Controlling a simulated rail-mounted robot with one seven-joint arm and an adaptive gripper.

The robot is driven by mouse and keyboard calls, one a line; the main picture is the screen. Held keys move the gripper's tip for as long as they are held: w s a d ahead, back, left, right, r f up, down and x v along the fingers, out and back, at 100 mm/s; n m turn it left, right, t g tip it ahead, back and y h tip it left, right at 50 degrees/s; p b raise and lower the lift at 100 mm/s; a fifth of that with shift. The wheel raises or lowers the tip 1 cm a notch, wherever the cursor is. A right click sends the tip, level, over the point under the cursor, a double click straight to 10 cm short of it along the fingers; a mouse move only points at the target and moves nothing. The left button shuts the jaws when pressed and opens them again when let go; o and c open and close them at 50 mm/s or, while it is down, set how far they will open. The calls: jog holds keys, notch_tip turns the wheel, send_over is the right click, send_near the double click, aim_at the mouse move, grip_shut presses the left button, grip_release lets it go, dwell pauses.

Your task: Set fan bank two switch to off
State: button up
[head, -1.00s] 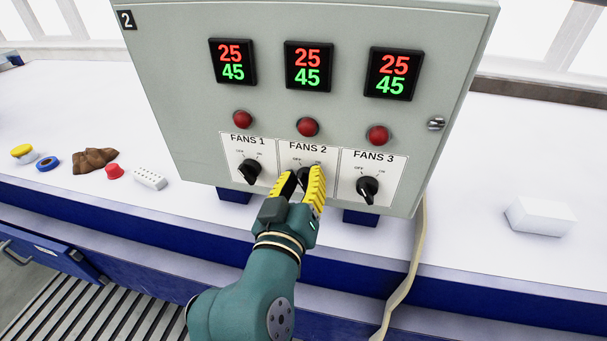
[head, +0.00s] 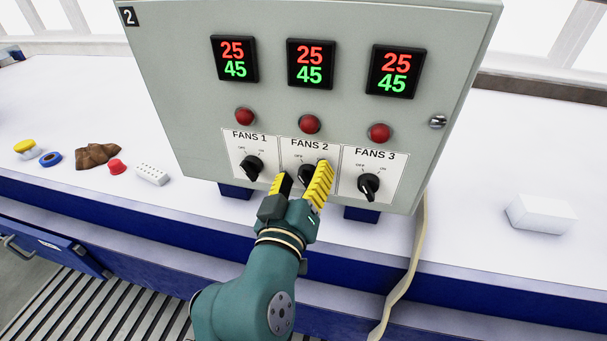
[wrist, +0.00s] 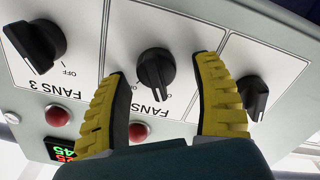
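The FANS 2 switch is a black rotary knob (head: 306,174) on the white panel under the middle display, and it also shows in the wrist view (wrist: 155,70). A pale line on it points toward the label side, but I cannot tell which mark it is at. The OFF mark shows in the head view, left above the knob. My gripper (head: 299,186) has yellow ribbed fingers with black pads. In the wrist view the gripper (wrist: 160,105) is open, one finger on each side of the knob, with visible gaps. Its right finger partly covers the knob in the head view.
The FANS 1 knob (head: 252,167) and FANS 3 knob (head: 369,186) sit close on either side. Red lamps, such as the middle one (head: 310,124), are above. A cable (head: 407,280) hangs at right. Small items and a white box (head: 540,214) lie on the bench (head: 480,200).

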jog(key=shift+s+r, duration=0.1)
jog(key=shift+s+a, duration=0.1)
jog(key=shift+s, duration=0.25)
jog(key=v, duration=1.1)
jog(key=d+r+m+t+h+p, duration=0.1)
jog(key=d+r+m+h+p, duration=0.3)
jog(key=d+r, duration=0.9)
jog(key=s+a+r+t+y+p, duration=0.1)
jog(key=s+a+r+t+y, duration=0.2)
jog(key=y, duration=0.4)
notch_tip(320, 180, up, 3)
jog(key=shift+s+f+t+p, duration=0.1)
jog(key=shift+s+t+p, duration=0.25)
jog(key=shift+s, duration=0.3)
